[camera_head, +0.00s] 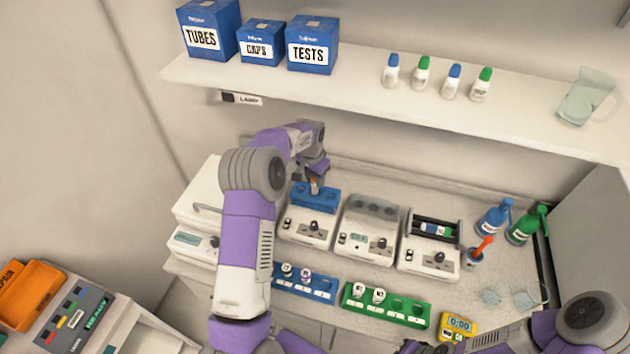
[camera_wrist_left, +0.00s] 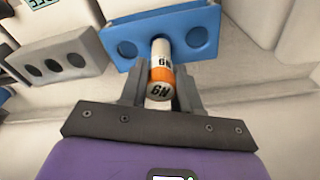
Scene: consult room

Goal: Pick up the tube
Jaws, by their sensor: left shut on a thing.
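The tube (camera_wrist_left: 161,62) is white with an orange band and dark lettering on its side and cap. In the left wrist view it stands between the two fingers of my left gripper (camera_wrist_left: 159,92), which is shut on it. Its far end meets the middle of a blue rack (camera_wrist_left: 205,22), between two empty round holes; I cannot tell how deep it sits. In the head view my left gripper (camera_head: 315,183) is over this blue rack (camera_head: 300,198) on the left white device, the tube showing as a small orange spot. My right gripper (camera_head: 428,347) is only partly visible at the bottom edge.
More white devices (camera_head: 367,232) stand in a row to the right. In front are a blue rack (camera_head: 318,287) and a green rack (camera_head: 402,308) with small tubes, and a yellow timer (camera_head: 458,325). Squeeze bottles (camera_head: 493,217) stand at right. A shelf (camera_head: 370,95) overhangs the back.

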